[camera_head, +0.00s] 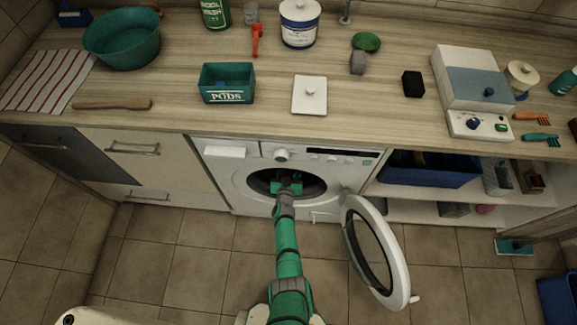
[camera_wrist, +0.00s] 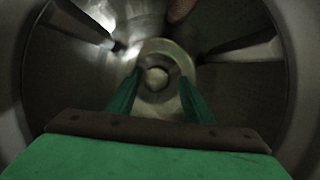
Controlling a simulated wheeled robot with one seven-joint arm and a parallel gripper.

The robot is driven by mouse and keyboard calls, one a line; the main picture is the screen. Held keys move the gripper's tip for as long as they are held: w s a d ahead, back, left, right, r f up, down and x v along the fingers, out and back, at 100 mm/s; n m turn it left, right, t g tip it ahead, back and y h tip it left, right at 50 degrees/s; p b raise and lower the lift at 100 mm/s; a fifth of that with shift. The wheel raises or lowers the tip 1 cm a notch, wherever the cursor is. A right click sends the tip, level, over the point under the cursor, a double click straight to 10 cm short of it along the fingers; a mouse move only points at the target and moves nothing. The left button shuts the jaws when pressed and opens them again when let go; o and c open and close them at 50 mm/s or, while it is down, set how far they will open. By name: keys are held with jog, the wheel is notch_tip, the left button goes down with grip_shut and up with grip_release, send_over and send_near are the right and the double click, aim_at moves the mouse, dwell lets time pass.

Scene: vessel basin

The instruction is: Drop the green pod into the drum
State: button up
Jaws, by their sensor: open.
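The washing machine's drum (camera_head: 261,181) is open at the front, below the counter. My gripper (camera_head: 287,187) reaches into its round opening. In the wrist view my gripper (camera_wrist: 158,82) has its two green fingers apart, with nothing seen between them, inside the metal drum (camera_wrist: 245,95). A pale round hub shows at the drum's back, beyond the fingertips. I cannot make out a green pod in either view; the lower drum is hidden by my gripper. A teal box marked PODS (camera_head: 227,85) stands on the counter above, its contents unclear.
The round door (camera_head: 402,278) hangs open to the right of the drum. The counter's front edge overhangs above. Shelves with a blue bin (camera_head: 432,171) lie to the right.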

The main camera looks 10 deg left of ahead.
jog(key=shift+s, duration=0.1)
jog(key=v, duration=1)
jog(key=shift+s+r, duration=0.15)
jog(key=shift+s, duration=0.15)
dwell(0.6)
jog(key=s+d+r+m, duration=0.1)
jog(key=s+r, duration=0.3)
jog(key=s, duration=0.4)
jog(key=s+d+r+h, duration=0.1)
jog(key=s+d+r, duration=0.1)
jog(key=s+r, duration=0.45)
jog(key=s+d+r+m, duration=0.1)
jog(key=s+r, duration=0.2)
jog(key=s, duration=0.6)
jog(key=s+d+r, duration=0.3)
jog(key=s+r, duration=0.3)
jog(key=r, duration=0.4)
jog(key=s+d+r, duration=0.3)
jog(key=s+r, duration=0.3)
jog(key=r, duration=0.4)
jog(key=shift+r+n+t+h, duration=0.3)
jog(key=shift+r+n+t, duration=0.1)
